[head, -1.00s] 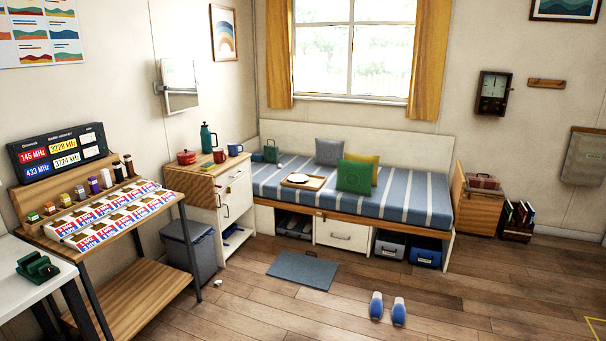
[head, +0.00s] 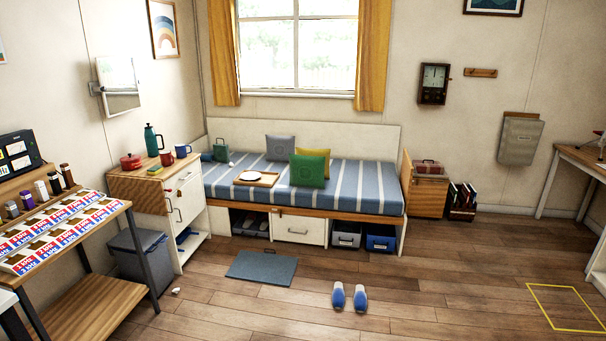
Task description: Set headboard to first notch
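The bed (head: 385,203) stands under the window with a blue striped mattress. A long white panel (head: 350,138) stands upright along its wall side. At its right end is a short wooden upright board (head: 406,172). I cannot tell for sure which of these is the headboard, and no notches can be made out from here. Neither of my grippers is in view.
A cabinet (head: 188,200) stands left of the bed, with a grey bin (head: 140,262) before it. A wooden box (head: 428,197) stands at the bed's right end. Floor at front right is clear.

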